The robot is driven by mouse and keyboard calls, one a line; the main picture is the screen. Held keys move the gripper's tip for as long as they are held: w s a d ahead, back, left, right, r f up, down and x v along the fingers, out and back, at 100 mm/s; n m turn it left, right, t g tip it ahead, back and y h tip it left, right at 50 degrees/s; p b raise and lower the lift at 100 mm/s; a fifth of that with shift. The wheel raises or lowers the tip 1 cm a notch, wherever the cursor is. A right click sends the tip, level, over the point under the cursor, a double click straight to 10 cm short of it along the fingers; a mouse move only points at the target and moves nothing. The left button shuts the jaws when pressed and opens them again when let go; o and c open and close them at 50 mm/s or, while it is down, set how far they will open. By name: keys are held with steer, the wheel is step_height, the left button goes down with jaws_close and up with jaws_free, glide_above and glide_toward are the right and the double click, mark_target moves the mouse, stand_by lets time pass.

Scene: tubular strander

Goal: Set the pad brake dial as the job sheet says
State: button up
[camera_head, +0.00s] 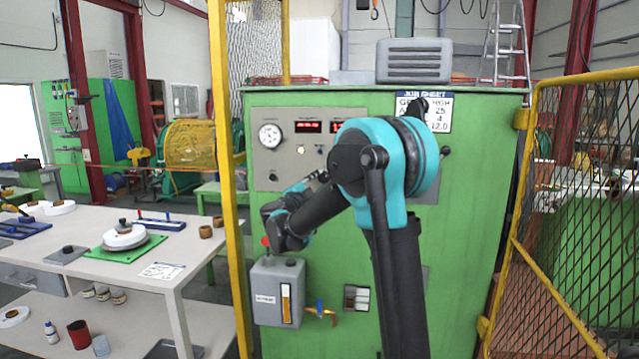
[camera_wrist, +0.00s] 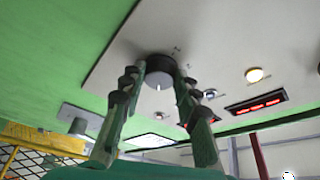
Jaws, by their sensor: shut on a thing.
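A dark round dial (camera_wrist: 159,66) with a pale pointer mark sits on the grey control panel (camera_wrist: 125,72) in the wrist view. My gripper (camera_wrist: 160,74) is shut on this dial, one finger on each side. Its scale and label are too small to read. In the head view the gripper is at the panel (camera_head: 285,117), and my arm hides the panel's right part. The job sheet (camera_head: 440,119) is on the green cabinet at the upper right.
The panel also bears a round gauge (camera_head: 270,135) and red displays (camera_head: 308,127). A grey box (camera_head: 277,292) with a red button is below my forearm. A yellow post (camera_head: 228,180) and mesh gate (camera_head: 565,220) flank the cabinet. A white workbench (camera_head: 205,246) stands left.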

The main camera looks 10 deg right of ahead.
steer(key=o, duration=1.2)
steer(key=shift+c, duration=0.2)
steer(key=shift+s, duration=0.1)
steer(key=v, duration=1.1)
steer(key=shift+s+a, duration=0.3)
